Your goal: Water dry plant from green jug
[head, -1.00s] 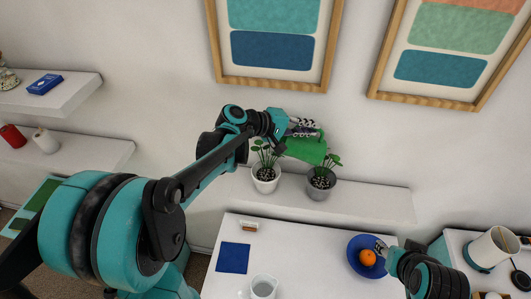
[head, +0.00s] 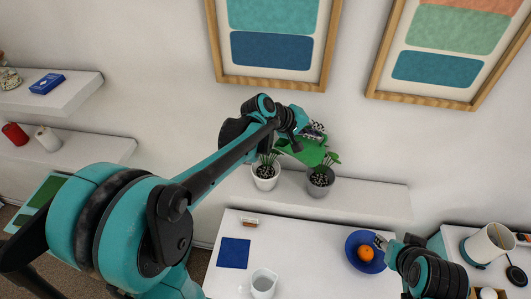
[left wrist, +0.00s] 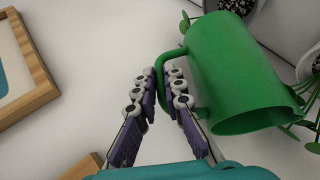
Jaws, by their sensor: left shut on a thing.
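My left gripper (head: 313,132) is shut on the handle of the green jug (head: 312,154). The jug is held tilted in the air above the wall shelf, over or in front of the grey-potted plant (head: 318,184). In the left wrist view the fingers (left wrist: 165,88) close on the handle and the jug (left wrist: 232,72) shows its open mouth. A plant in a white pot (head: 265,180) stands left of the grey pot. Jug and arm partly hide both plants' leaves. I cannot see water or tell which plant is dry. My right gripper (head: 381,243) is by the blue bowl, its jaws unclear.
The shelf (head: 375,198) is bare right of the pots. Below it, the white table (head: 320,240) holds a blue bowl (head: 354,243) with an orange (head: 365,253), a blue mat (head: 234,256) and a white pitcher (head: 263,284). Framed pictures (head: 270,92) hang above.

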